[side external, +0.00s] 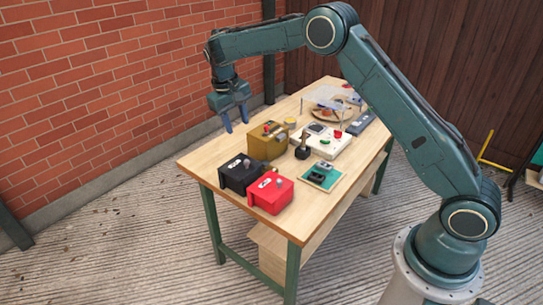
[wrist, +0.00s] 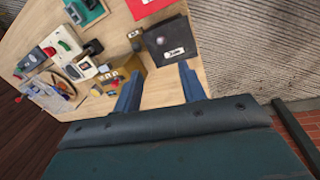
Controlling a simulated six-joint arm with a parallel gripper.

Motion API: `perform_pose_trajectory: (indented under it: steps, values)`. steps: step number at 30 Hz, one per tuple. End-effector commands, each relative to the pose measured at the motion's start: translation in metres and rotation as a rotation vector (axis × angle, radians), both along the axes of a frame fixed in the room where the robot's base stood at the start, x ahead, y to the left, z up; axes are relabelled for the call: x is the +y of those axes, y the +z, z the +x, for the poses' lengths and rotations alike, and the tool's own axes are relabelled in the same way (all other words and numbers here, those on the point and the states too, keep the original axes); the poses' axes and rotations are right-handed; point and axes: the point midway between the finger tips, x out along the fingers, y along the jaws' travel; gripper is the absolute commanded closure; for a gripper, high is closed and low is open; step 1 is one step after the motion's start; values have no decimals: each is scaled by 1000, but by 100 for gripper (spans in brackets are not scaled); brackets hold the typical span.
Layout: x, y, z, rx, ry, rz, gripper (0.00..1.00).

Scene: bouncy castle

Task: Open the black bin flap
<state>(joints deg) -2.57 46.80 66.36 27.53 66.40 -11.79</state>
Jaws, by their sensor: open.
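The black bin (side external: 240,173) sits near the left end of the wooden table, and its flap on top looks closed. It has a white label and a small knob. It also shows in the wrist view (wrist: 171,40), just beyond my right-hand fingertip. My gripper (side external: 236,118) is open and empty, pointing down, above and behind the bin near the brick wall side. In the wrist view my two blue fingers (wrist: 160,78) are spread apart with bare table between them.
A red bin (side external: 270,192) stands close beside the black one. A brass-coloured bin (side external: 267,142) stands behind it. A white panel (side external: 322,141), a green board (side external: 322,176), a black joystick (side external: 303,147) and a clear cover (side external: 330,97) fill the rest. The table's left edge is bare.

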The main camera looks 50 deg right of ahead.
Motion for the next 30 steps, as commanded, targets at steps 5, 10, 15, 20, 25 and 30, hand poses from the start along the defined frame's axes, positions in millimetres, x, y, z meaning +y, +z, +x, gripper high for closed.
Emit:
perform_pose_trajectory:
  steps: [5,10,15,20,25,30]
  values:
    - [0,-11,5,12,-6,-2,59]
    - [0,-12,5,12,-6,-2,59]
    - [-1,-16,5,12,-5,-3,59]
    - [-4,-28,4,14,-7,-3,59]
    - [-8,-49,2,16,-6,-2,59]
    - [-12,-75,1,15,-6,-2,59]
